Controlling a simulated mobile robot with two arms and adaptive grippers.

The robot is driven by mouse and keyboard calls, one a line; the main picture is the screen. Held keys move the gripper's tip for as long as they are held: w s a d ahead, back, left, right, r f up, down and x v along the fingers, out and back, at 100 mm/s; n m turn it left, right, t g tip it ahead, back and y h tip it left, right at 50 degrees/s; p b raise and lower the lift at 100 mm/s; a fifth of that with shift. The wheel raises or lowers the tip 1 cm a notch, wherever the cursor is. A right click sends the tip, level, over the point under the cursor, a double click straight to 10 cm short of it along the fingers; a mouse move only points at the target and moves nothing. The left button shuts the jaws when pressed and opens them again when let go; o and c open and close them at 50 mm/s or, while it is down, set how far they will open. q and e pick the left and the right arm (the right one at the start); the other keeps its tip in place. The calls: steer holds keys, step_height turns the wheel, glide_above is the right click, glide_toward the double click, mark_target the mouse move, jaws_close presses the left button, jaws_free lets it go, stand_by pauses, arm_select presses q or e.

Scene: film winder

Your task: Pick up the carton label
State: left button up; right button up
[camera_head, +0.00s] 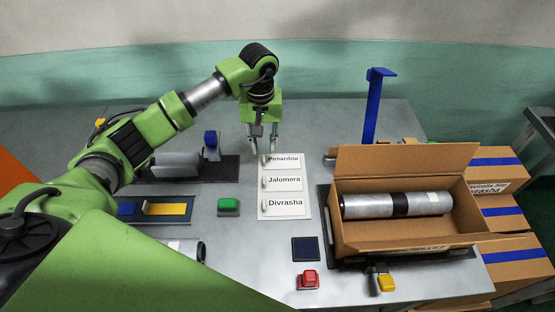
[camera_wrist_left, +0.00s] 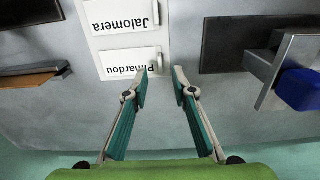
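A white board (camera_head: 287,212) on the table bears three labels with small upright tabs at their left. The top label (camera_head: 287,158) reads roughly "Pimardou", the middle label (camera_head: 284,180) "Jalomera", the bottom label (camera_head: 287,203) "Divrasha". My left gripper (camera_head: 263,147) is open and points down by the far edge of the top label. In the left wrist view, its fingertips (camera_wrist_left: 160,82) are apart with nothing between them, and the Pimardou label (camera_wrist_left: 128,62) and its tab are just beyond them. Contact with the tab cannot be told. My right gripper is not in view.
An open carton (camera_head: 400,236) holding a silver roll (camera_head: 397,204) stands right of the board. A tall blue post (camera_head: 374,105) rises behind it. A green button (camera_head: 229,207), red button (camera_head: 308,279) and dark blue pad (camera_head: 305,249) are nearby. Closed cartons (camera_head: 513,247) are stacked at right.

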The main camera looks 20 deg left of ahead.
mark_target(264, 158)
arm_select(q)
step_height(264, 158, down, 5)
steer(key=shift+r+p, duration=0.1)
steer(key=shift+p, duration=0.9)
jaws_close()
steer(key=shift+r+b, duration=0.6)
steer(key=s+d+r+b, duration=0.4)
steer(key=s+d+r, duration=0.5)
steer(key=s+r, duration=0.1)
steer(key=shift+s+d+r+b, duration=0.2)
steer(key=shift+d+r+b, duration=0.15)
steer(key=shift+r, duration=0.55)
